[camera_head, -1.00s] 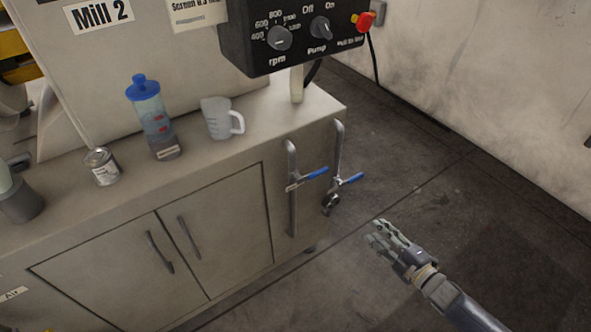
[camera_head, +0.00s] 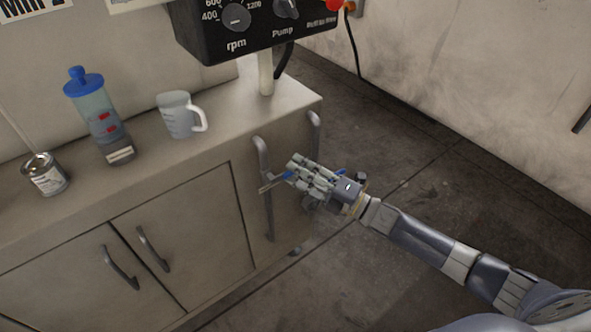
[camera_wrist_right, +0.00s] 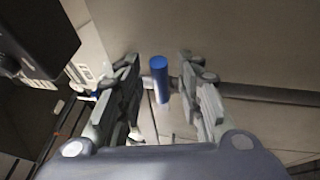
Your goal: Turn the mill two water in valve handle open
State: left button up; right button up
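Two metal pipes with blue-handled valves are on the right end of the mill cabinet. The left pipe (camera_head: 265,200) has a blue handle (camera_head: 288,174), partly covered by my right gripper (camera_head: 294,168). The right pipe (camera_head: 315,128) has its blue handle (camera_head: 341,172) showing just behind my gripper. In the right wrist view a blue handle (camera_wrist_right: 160,79) stands between the two open fingers, with a gap visible on each side. No label shows which valve is water in. My left gripper is out of view.
The cabinet top holds a paint can (camera_head: 46,174), a blue-lidded bottle (camera_head: 97,112) and a clear measuring jug (camera_head: 180,115). A black control box (camera_head: 255,28) overhangs the right end. The floor (camera_head: 420,150) to the right is clear.

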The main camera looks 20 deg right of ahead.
jog(key=shift+w+a+r, duration=0.1)
jog(key=shift+w+a, duration=0.3)
grip_shut()
